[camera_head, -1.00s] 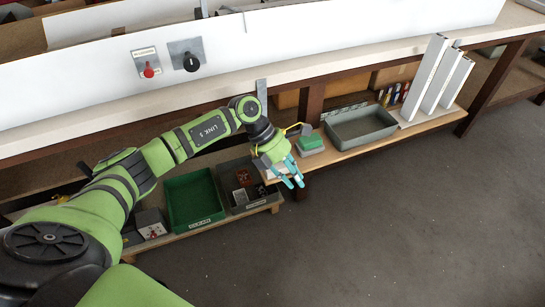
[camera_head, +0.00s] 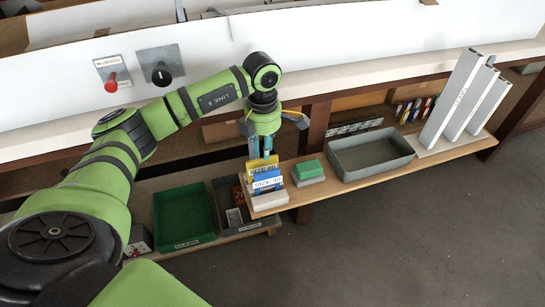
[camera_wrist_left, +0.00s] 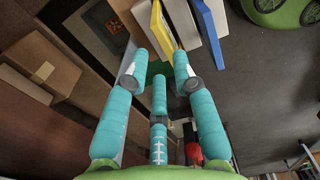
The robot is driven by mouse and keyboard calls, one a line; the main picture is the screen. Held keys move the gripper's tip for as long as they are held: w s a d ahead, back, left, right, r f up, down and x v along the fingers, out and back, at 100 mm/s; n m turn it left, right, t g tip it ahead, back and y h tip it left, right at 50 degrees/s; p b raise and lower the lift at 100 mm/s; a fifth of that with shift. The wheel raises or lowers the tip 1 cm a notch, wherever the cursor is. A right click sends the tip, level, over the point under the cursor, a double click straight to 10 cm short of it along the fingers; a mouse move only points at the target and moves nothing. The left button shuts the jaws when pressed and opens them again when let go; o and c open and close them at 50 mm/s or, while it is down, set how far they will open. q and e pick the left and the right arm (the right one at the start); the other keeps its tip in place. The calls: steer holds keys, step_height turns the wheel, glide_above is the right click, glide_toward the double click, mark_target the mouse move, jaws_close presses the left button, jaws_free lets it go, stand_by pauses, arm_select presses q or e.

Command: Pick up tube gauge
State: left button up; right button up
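Two upright plate gauges stand in a white block (camera_head: 271,203) at the left end of the wooden shelf: a yellow one (camera_head: 256,166) and a blue one (camera_head: 267,180), both with white size labels. I cannot tell which is the tube gauge. My left gripper (camera_head: 262,153) points down just above and behind them, its teal fingers open. In the left wrist view the yellow plate (camera_wrist_left: 163,32) lies just beyond the fingertips (camera_wrist_left: 160,78), and the blue plate (camera_wrist_left: 208,30) is to its right. No contact is clear. My right gripper is not in view.
A green-topped block (camera_head: 309,171) and a grey tray (camera_head: 372,168) stand right of the gauges. Tall white profiles (camera_head: 452,103) stand at the shelf's right end. A green bin (camera_head: 184,215) and a dark bin (camera_head: 230,222) sit lower left. The worktop edge overhangs behind.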

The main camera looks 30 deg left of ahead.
mark_target(261, 167)
arm_select(q)
steer(key=f, duration=0.2)
steer(key=s+f, duration=0.1)
steer(key=f, duration=0.3)
steer(key=shift+s+f, duration=0.2)
steer(key=shift+s, duration=0.2)
steer(key=shift+f, duration=0.25)
steer(key=shift+o, duration=0.7)
steer(key=shift+w+r, duration=0.1)
steer(key=c, duration=0.4)
steer(key=shift+w+a+r, duration=0.1)
steer(key=shift+r, duration=0.05)
